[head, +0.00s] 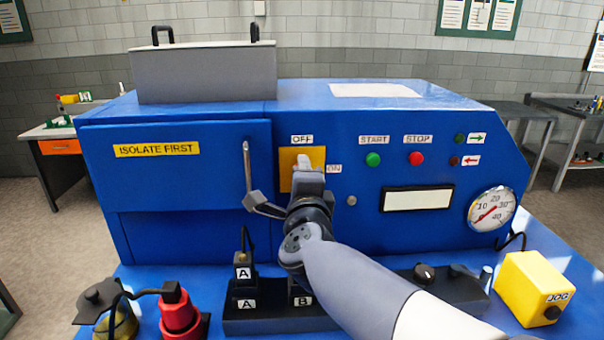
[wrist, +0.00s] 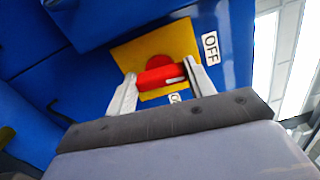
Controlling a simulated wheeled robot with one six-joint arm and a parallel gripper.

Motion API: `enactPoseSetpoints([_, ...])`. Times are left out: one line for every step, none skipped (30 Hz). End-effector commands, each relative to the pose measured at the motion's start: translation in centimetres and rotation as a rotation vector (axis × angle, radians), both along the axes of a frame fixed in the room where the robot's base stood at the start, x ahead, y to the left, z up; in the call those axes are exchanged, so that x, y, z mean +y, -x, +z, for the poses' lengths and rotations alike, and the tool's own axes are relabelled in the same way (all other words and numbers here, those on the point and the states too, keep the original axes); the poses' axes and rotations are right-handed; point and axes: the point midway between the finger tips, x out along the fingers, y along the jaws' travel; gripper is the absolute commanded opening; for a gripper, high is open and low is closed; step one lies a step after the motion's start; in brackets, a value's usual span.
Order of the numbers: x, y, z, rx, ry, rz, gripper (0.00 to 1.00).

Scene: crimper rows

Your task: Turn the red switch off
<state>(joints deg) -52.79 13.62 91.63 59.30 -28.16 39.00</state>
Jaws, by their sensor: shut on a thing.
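The red switch (wrist: 160,75) sits on a yellow plate (head: 287,158) on the blue machine's front. In the wrist view its red bar lies between the two fingers of my gripper (wrist: 160,71), one finger at each end, and the gripper is shut on it. A white mark on the bar lies toward the end on the side of the OFF label (wrist: 210,47). The bar runs roughly along the line toward OFF. In the head view the OFF label (head: 302,139) is above the plate and the ON label (head: 334,169) is to its right. My gripper (head: 304,165) hides the switch there.
A metal handle (head: 247,168) stands close left of my gripper. Green (head: 373,159) and red (head: 416,158) buttons are to the right, with a gauge (head: 492,209) beyond. Plugs marked A (head: 243,273) and a yellow JOG box (head: 533,287) stand in front.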

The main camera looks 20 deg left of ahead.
Motion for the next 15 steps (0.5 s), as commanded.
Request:
enactPoseSetpoints([0.05,0.03,-0.03,-0.008,0.021,0.001,0.28])
enactPoseSetpoints([0.04,0.02,-0.05,-0.013,0.030,0.001,0.28])
enactPoseSetpoints([0.04,0.02,-0.07,-0.021,0.043,0.001,0.28])
enactPoseSetpoints([0.04,0.02,-0.08,-0.025,0.052,0.001,0.28])
enactPoseSetpoints([0.04,0.02,-0.10,-0.029,0.059,0.001,0.28])
enactPoseSetpoints([0.04,0.02,-0.12,-0.034,0.068,0.001,0.28])
enactPoseSetpoints([0.04,0.02,-0.13,-0.037,0.073,0.001,0.28])
enactPoseSetpoints([0.04,0.02,-0.14,-0.040,0.078,0.001,0.28])
enactPoseSetpoints([0.04,0.02,-0.16,-0.043,0.084,0.001,0.28])
enactPoseSetpoints([0.04,0.02,-0.17,-0.045,0.087,0.001,0.28])
enactPoseSetpoints([0.04,0.02,-0.18,-0.046,0.090,0.001,0.28])
enactPoseSetpoints([0.03,0.02,-0.19,-0.047,0.092,0.001,0.28])
enactPoseSetpoints([0.03,0.02,-0.19,-0.048,0.093,0.001,0.28])
enactPoseSetpoints([0.03,0.02,-0.20,-0.049,0.094,0.001,0.28])
enactPoseSetpoints([0.03,0.02,-0.21,-0.049,0.095,0.001,0.28])
